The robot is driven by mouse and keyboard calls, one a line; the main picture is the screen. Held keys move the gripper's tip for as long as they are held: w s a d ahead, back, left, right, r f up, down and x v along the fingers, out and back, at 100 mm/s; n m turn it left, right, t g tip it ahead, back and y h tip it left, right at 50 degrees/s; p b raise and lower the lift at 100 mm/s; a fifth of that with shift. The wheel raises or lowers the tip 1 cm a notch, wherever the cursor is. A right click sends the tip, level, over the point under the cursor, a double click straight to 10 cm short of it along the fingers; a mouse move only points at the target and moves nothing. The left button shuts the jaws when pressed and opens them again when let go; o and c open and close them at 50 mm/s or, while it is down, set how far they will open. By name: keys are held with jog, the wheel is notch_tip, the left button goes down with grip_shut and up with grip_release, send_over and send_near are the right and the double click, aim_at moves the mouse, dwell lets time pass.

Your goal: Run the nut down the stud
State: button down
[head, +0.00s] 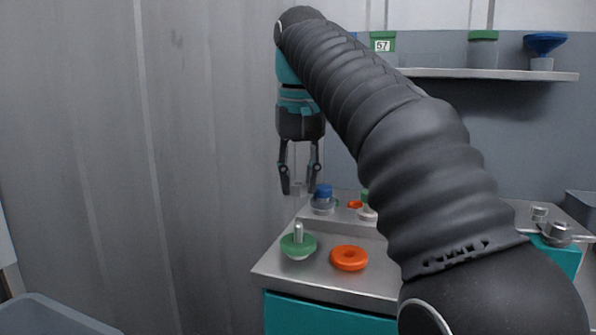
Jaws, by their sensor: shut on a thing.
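A green round piece (299,246) with a pale upright stud (298,232) at its middle stands at the front left of the bench top. My gripper (299,188) points down above the stud, clear of it in the picture. Its fingers are shut on a small grey piece (297,188). The piece is too small and faint to tell its shape or whether it is the nut. An orange ring (349,259) lies flat on the bench to the right of the green piece.
A blue-capped vessel (322,200) stands behind on a raised strip of the bench (290,262). My arm hides the middle of the bench. Metal fittings (557,234) are at the right. A wall shelf (490,73) holds jars. A grey bin (45,315) is at lower left.

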aim_at(298, 223)
jog(key=shift+f, duration=1.65)
jog(key=shift+f+b, duration=1.55)
jog(key=shift+f, duration=0.9)
